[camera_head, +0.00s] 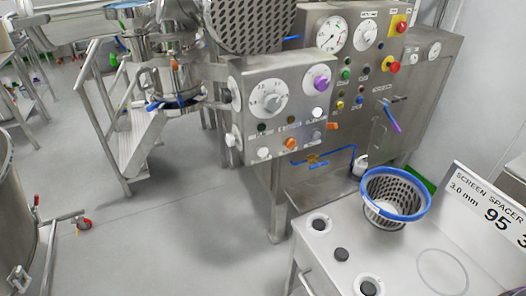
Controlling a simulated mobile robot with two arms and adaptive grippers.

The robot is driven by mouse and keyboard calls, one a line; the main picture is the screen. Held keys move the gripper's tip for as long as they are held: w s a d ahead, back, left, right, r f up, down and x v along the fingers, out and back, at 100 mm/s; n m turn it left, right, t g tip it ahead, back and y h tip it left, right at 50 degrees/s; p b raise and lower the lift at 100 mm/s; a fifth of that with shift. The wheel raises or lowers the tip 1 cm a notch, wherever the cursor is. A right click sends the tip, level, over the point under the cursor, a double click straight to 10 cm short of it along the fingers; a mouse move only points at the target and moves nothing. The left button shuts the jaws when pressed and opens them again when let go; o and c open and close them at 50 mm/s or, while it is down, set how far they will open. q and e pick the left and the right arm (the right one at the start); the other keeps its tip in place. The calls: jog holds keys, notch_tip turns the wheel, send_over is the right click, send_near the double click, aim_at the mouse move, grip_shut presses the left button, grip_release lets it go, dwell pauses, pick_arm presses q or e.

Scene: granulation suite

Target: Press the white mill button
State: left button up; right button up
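A grey metal control box (282,105) is mounted on the machine in the middle of the view. Its front carries a large white dial (268,98), a second white dial with a purple knob (321,82), and several small buttons. A white round button (263,153) is at its lower left. The labels are too small to read, so I cannot tell which is the mill button. Neither gripper is in view.
A steel bench (330,270) at the lower right holds a blue-rimmed perforated basket (395,192) and a "SCREEN SPACER" sign (486,205). A larger panel (385,60) with gauges and red buttons is behind. Steel steps (135,140) stand left. The grey floor between is clear.

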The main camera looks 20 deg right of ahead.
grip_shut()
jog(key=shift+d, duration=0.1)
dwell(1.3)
